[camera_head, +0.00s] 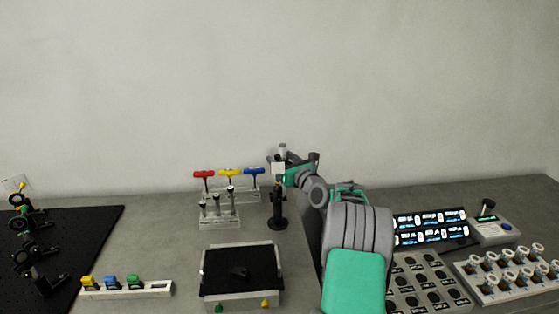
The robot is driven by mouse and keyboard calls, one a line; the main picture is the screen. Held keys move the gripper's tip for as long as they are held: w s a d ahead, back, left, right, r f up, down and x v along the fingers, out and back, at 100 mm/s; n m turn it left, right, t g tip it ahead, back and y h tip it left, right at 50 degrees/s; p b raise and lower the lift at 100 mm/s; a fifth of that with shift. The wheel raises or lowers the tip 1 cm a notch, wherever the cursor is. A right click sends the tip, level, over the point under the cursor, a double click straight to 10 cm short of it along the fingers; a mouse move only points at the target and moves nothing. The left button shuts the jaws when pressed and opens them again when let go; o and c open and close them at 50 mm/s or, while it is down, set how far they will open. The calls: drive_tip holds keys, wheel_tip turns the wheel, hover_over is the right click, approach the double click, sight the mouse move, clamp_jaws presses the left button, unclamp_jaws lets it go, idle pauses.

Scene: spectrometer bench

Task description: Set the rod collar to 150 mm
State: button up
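A dark upright rod on a round black base (278,223) stands near the back of the bench, just right of the middle. Its upper part is close to my gripper and partly covered by it. My gripper (281,170) is at the upper end of this stand, reaching in from the right. A small pale block shows at the gripper's end. I cannot tell whether the fingers touch the rod or hold anything. I cannot make out the collar or any millimetre marks at this size.
Red, yellow and blue T-handles (230,173) stand behind a clear rack of short posts (218,221). In front are a black-topped platform (242,272) and a pale holder (127,290). A black breadboard (80,235) with optics lies left. Displays (431,229) and knobbed trays are right.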

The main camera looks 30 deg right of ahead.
drive_tip(key=s+b, duration=0.1)
drive_tip(key=s, duration=0.6)
drive_tip(key=shift+s+a, duration=0.2)
drive_tip(key=shift+s, duration=0.15)
